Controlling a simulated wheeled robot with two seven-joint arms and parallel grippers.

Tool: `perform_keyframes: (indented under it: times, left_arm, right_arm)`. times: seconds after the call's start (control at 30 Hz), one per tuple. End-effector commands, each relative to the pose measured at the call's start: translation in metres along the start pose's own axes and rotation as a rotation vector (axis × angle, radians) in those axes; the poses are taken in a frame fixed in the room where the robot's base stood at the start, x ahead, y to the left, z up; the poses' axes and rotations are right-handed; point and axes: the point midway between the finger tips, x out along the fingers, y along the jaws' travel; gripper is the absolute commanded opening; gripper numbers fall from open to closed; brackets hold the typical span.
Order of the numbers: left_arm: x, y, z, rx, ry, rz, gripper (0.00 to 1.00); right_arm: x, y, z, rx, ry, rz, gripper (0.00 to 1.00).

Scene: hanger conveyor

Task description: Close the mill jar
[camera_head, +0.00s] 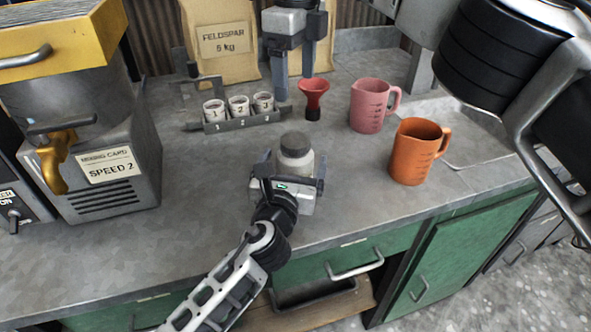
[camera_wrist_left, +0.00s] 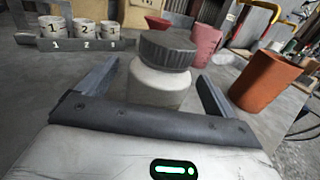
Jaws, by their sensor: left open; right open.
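The mill jar (camera_head: 305,161) is pale and stands upright near the middle of the counter. A dark grey ridged lid (camera_wrist_left: 167,50) sits on top of the jar; I cannot tell whether it is tight. My left gripper (camera_head: 291,168) is open, with its fingers on either side of the jar. In the left wrist view the fingers (camera_wrist_left: 153,88) show gaps to the jar body (camera_wrist_left: 158,86), and the gripper hides the jar's base. My right gripper (camera_head: 296,86) appears open and empty, pointing down behind the jar.
A rack (camera_head: 240,122) of numbered cups and a red funnel (camera_head: 313,100) stand behind the jar. A pink jug (camera_head: 369,108) and an orange jug (camera_head: 415,153) are to its right. A mixing machine (camera_head: 100,165) is at left. The counter left of the jar is clear.

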Motion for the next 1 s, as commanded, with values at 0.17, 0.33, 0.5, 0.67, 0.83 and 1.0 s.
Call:
perform_keyframes:
  times: [0.17,0.33,0.5,0.67,0.83,1.0]
  left_arm:
    - [-0.043,0.000,-0.001,0.000,0.004,-0.002,0.92]
    - [-0.085,0.000,-0.002,-0.001,0.004,-0.002,0.92]
    - [-0.118,0.000,-0.002,-0.001,0.004,-0.001,0.92]
    - [-0.136,0.000,-0.001,0.001,0.003,-0.001,0.92]
    - [-0.141,0.000,0.000,-0.001,0.002,0.000,0.92]
    - [-0.141,0.000,0.000,0.000,0.002,0.000,0.92]
  right_arm:
    - [-0.003,0.000,0.000,0.000,0.000,0.000,0.77]
    - [-0.001,0.000,0.000,0.000,0.000,0.000,0.77]
    - [0.001,0.000,0.000,0.000,0.000,0.000,0.77]
    - [0.003,0.000,0.000,0.000,0.000,0.000,0.77]
    - [0.003,0.000,0.000,0.000,0.000,0.000,0.77]
    - [0.003,0.000,0.000,0.000,0.000,0.000,0.77]
